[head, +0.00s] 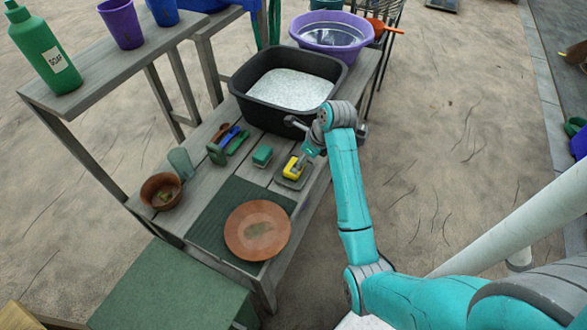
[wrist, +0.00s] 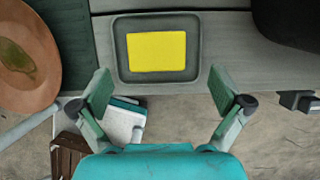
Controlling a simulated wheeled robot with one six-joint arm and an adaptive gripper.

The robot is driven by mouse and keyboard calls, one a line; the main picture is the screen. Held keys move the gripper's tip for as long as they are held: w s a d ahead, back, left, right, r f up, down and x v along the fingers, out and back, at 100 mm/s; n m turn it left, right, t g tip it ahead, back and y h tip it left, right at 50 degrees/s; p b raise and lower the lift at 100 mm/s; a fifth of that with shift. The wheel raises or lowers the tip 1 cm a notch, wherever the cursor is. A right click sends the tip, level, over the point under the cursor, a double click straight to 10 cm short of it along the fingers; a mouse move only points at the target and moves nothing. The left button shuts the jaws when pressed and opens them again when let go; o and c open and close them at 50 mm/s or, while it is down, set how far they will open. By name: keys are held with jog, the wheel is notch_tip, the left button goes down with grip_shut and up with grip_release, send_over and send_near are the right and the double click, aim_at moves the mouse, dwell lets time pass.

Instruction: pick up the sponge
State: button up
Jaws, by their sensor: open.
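A yellow sponge (wrist: 156,52) lies flat in a shallow grey tray (wrist: 122,74) on the wooden bench. In the head view the sponge (head: 292,168) is partly covered by my gripper, with the tray (head: 283,182) showing around it. My gripper (wrist: 160,84) is open and empty. In the wrist view its two fingers stand apart, one left and one right of the sponge's width, short of the tray's near edge. I cannot tell its exact height above the bench.
A black basin (head: 252,112) stands behind the tray. A green block (head: 262,156), brushes (head: 228,138) and a brown bowl (head: 160,191) lie to the left. A terracotta plate (head: 257,230) sits on a green mat (head: 206,226) in front. Bare wood lies between them.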

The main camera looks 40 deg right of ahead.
aim_at(290, 176)
jog(key=shift+a+x, duration=0.2)
jog(key=shift+x, duration=2.7)
jog(key=shift+c, duration=0.3)
jog(key=c, duration=0.9)
